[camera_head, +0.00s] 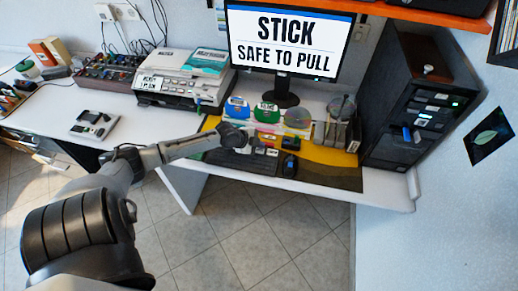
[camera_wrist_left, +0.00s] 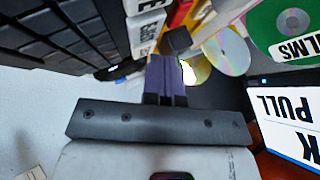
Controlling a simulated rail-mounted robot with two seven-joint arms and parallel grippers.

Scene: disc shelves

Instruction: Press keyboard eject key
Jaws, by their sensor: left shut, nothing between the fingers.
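The black keyboard (camera_head: 238,162) lies on the front of the desk, below the monitor; it also fills the upper left of the left wrist view (camera_wrist_left: 60,32). My left gripper (camera_head: 240,136) is shut and empty, reaching in from the left over the keyboard's back edge. In the left wrist view its dark fingertips (camera_wrist_left: 176,42) are together, beside the keyboard and near a label reading FILMS. I cannot tell whether they touch a key. The eject key cannot be made out. The monitor (camera_head: 288,42) reads "STICK SAFE TO PULL". My right gripper is out of view.
Coloured disc holders (camera_head: 268,112) stand behind the keyboard. A black mouse (camera_head: 290,165) lies right of it. A printer (camera_head: 182,80) stands at left, and a black computer tower (camera_head: 412,110) at right. The floor in front of the desk is clear.

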